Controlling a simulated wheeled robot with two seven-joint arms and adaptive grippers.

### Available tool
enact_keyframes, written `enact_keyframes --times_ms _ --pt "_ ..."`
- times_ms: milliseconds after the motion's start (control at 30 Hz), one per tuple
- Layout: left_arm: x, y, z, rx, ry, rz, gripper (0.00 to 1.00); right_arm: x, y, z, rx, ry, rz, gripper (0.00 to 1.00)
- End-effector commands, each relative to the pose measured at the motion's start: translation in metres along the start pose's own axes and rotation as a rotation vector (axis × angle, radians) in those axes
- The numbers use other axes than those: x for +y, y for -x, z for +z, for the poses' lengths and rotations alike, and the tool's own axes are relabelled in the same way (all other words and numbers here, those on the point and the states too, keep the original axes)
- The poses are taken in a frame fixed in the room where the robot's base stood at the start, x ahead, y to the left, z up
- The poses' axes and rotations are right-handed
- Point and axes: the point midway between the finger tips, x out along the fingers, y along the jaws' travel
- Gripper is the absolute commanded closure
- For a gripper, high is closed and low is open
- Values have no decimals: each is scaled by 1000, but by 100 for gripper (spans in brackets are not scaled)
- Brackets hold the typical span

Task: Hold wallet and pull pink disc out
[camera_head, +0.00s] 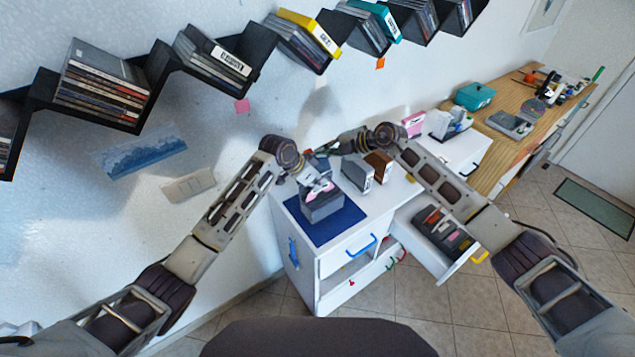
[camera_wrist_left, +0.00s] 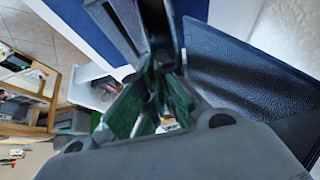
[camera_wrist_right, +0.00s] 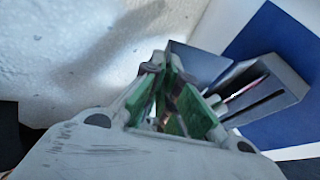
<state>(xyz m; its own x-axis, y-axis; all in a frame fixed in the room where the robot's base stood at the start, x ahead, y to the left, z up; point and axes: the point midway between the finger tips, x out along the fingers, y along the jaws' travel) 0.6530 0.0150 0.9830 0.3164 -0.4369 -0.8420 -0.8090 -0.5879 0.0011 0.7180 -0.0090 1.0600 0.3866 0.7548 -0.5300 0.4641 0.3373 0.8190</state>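The dark grey, box-shaped wallet (camera_head: 323,206) stands on a blue mat (camera_head: 345,221) on the white cabinet. A thin pink edge, likely the pink disc (camera_wrist_right: 245,90), shows at the wallet in the right wrist view. My left gripper (camera_head: 312,181) is at the wallet's top; in the left wrist view the dark leathery wallet (camera_wrist_left: 240,85) fills the right, against its green-padded fingers (camera_wrist_left: 155,75). My right gripper (camera_head: 340,145) is behind the wallet; its fingertips (camera_wrist_right: 166,70) are close together near the wallet's back part. What lies between either gripper's tips is unclear.
An open drawer (camera_head: 414,217) with dark items juts out at the right. A zigzag disc shelf (camera_head: 155,65) hangs on the wall above. A wooden desk (camera_head: 520,150) is further right.

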Motion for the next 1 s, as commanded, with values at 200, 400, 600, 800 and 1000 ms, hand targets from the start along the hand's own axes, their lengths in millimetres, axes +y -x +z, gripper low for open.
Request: enact_keyframes --times_ms 200,400,600,800,1000 --pt "-1 6 -4 2 -1 -1 100 -2 -1 0 0 -1 -4 100" --pt "-1 12 -8 3 -1 -2 100 -2 0 0 0 -1 -4 100" --pt "-1 17 -12 3 -1 -2 100 -2 0 0 0 -1 -4 100" --pt "-1 22 -14 2 0 -2 100 -2 0 0 0 -1 -4 100" --pt "-1 27 -18 3 0 -2 100 -2 0 0 0 -1 -4 100"
